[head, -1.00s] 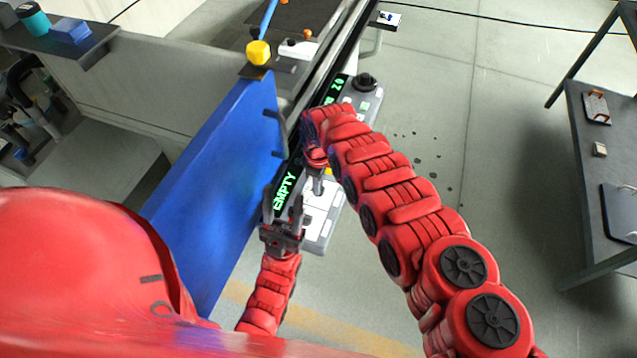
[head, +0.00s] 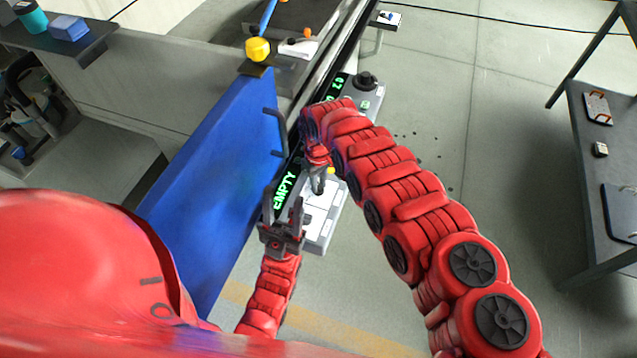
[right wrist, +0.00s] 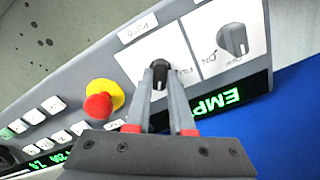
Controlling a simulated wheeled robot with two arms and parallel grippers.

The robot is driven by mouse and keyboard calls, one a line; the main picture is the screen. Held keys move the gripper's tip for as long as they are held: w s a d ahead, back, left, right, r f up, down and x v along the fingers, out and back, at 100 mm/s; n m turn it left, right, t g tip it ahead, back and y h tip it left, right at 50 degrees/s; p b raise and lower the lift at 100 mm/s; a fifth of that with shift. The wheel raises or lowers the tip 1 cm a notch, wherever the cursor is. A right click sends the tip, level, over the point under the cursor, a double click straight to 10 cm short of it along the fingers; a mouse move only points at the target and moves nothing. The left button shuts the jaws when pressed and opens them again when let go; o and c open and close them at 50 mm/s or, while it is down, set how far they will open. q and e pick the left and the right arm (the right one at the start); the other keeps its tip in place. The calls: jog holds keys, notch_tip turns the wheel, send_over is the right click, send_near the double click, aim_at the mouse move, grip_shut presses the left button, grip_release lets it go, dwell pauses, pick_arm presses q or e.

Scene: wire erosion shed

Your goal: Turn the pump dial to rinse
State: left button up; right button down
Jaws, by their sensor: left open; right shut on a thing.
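A grey control panel with white plates (head: 322,205) and a green display reading EMPTY (head: 284,188) sits beyond the blue panel. In the right wrist view, a black dial (right wrist: 160,74) on a white plate stands between the fingertips of my right gripper (right wrist: 161,72). The gripper is shut on this dial; its lettering is partly covered by the fingers. A second black dial (right wrist: 232,39), marked ON, is free beside it. In the head view my right gripper (head: 319,186) is at the panel, partly hidden by its arm. My left gripper (head: 284,205) is open and empty near the display.
A red button on a yellow collar (right wrist: 102,100) and rows of white keys (right wrist: 40,115) are close to the held dial. A blue panel (head: 215,165) stands left of the grippers. A dark table (head: 600,155) is at the far right, with open floor between.

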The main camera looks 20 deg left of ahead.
jog(key=shift+m+b, duration=0.3)
jog(key=shift+m, duration=1.9)
jog(key=c, duration=0.8)
grip_release()
notch_tip(320, 180, up, 8)
jog(key=shift+w+f+b, duration=0.1)
jog(key=shift+b, duration=0.95)
notch_tip(320, 180, up, 10)
jog(key=f, duration=0.1)
send_over(319, 185)
jog(key=shift+r, duration=0.25)
